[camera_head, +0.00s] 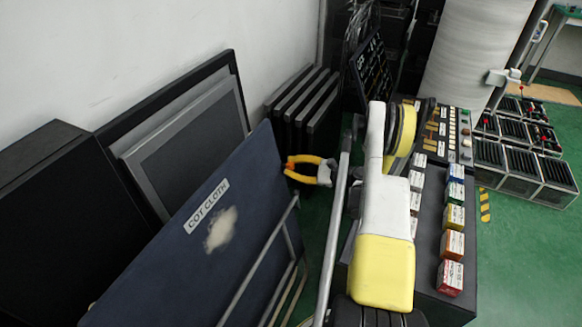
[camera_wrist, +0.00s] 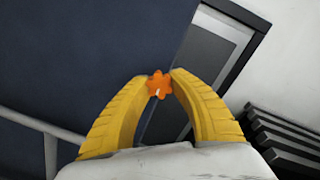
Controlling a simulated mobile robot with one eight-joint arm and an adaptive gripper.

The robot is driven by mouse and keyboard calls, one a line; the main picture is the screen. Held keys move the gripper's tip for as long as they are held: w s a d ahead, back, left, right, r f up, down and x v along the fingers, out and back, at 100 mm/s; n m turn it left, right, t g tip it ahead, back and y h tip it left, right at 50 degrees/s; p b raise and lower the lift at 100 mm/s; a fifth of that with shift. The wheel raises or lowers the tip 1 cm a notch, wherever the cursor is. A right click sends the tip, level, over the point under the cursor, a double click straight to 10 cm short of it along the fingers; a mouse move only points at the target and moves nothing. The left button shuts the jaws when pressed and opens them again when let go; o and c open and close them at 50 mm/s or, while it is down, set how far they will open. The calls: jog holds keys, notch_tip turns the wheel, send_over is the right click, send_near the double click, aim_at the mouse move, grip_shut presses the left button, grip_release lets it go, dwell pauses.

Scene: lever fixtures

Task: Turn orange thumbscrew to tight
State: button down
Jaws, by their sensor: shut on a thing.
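The orange thumbscrew (camera_wrist: 159,84) is a small lobed knob with a short white mark on its lower part. In the wrist view it sits between the two yellow fingertips of my gripper (camera_wrist: 158,80), which is shut on it. The dark blue panel lies behind it in that view. In the head view my gripper (camera_head: 288,167) reaches left to the right edge of the blue panel.
The blue panel (camera_head: 160,255) carries a "COT CLOTH" label and has a grey tube frame beside it. Framed panels (camera_head: 190,140) lean on the wall behind. Dark slatted blocks (camera_head: 305,105) stand beyond my gripper. Small colored boxes (camera_head: 452,245) line a dark bench at right.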

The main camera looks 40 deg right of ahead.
jog(key=shift+m, duration=0.3)
jog(key=c, duration=1.2)
grip_release()
jog(key=shift+o, duration=0.2)
jog(key=v, duration=1.2)
